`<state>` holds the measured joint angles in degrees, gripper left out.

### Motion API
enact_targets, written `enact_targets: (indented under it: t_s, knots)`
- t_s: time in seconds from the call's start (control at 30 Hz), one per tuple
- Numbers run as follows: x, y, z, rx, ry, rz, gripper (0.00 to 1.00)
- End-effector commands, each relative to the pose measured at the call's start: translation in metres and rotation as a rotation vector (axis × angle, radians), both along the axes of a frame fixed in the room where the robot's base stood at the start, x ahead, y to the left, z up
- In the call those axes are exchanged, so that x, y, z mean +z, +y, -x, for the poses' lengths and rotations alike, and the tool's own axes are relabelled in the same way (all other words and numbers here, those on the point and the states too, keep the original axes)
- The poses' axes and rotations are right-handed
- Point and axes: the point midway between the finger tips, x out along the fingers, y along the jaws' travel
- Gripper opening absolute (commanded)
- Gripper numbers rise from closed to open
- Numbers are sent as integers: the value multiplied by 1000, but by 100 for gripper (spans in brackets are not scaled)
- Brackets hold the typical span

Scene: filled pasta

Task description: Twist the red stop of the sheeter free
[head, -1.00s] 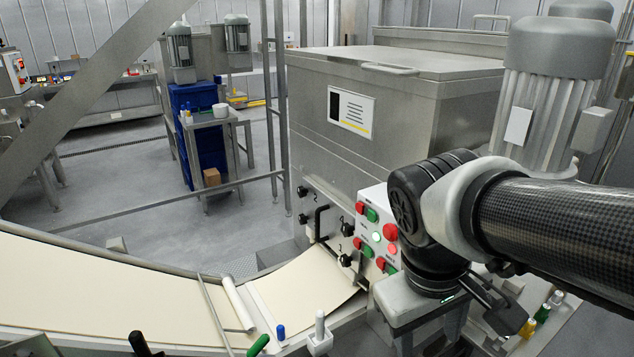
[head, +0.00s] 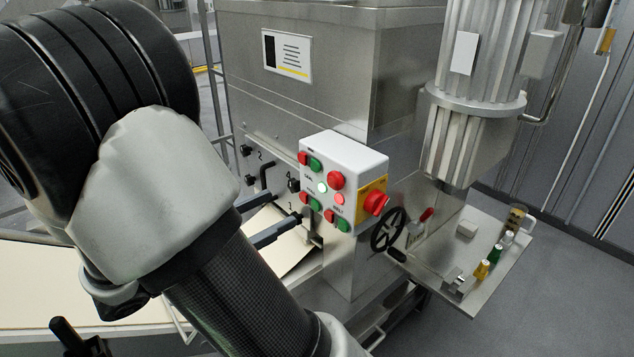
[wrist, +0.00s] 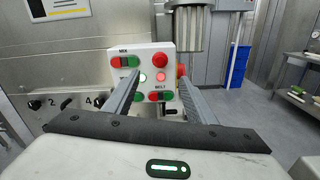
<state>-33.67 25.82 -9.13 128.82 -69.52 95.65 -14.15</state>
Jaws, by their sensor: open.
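The red stop (head: 376,203) is a mushroom knob on the yellow side plate (head: 370,189) of the white control box (head: 345,155). In the wrist view a sliver of the stop (wrist: 181,70) shows at the box's right edge, beside my right fingertip. My gripper (head: 289,207) is open and empty, left of the box in the head view, with its fingers pointing towards the box. In the wrist view my gripper (wrist: 159,78) has its fingers spread in front of the box's button face. I see no contact with the stop.
Red and green buttons (head: 315,164) cover the box's front. A black handwheel (head: 388,230) and a small red-handled lever (head: 426,215) sit below and right of the stop. The dough belt (head: 40,265) runs at left.

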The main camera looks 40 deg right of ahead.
Motion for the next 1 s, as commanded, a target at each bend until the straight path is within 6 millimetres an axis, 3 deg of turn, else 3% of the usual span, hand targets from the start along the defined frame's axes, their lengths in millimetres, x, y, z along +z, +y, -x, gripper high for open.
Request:
enact_targets:
  t_s: [0.3,0.53,0.73,1.0]
  knots:
    - [0,-72,-4,-7,0,-1,51]
    - [0,-116,-7,-5,0,-3,51]
    - [-1,-138,-10,-3,-1,-4,51]
    - [-1,-143,-11,-1,0,-3,51]
